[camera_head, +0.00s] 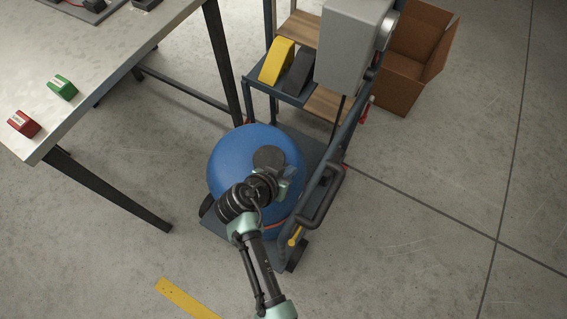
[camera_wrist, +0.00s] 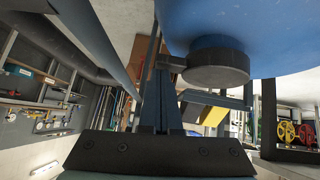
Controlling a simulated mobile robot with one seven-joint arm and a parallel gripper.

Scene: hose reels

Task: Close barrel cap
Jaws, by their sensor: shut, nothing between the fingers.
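The blue barrel (camera_head: 230,160) stands on the cart. Its round dark grey cap (camera_head: 268,157) shows on the top, partly hidden by my gripper and wrist. In the wrist view, the blue barrel (camera_wrist: 270,30) fills the upper right, and the cap (camera_wrist: 218,68) stands out from its surface with a small tab on one side. My gripper (camera_wrist: 165,68) is shut and empty, with its fingertips close beside that tab. I cannot tell whether they touch it, or whether the cap is fully seated.
The cart's frame and black handle (camera_head: 322,200) rise right of the barrel. A grey box (camera_head: 350,45) and a yellow block (camera_head: 277,61) sit behind. A table (camera_head: 130,55) with red and green items is at left. An open cardboard box (camera_head: 405,70) stands at back right. The right floor is clear.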

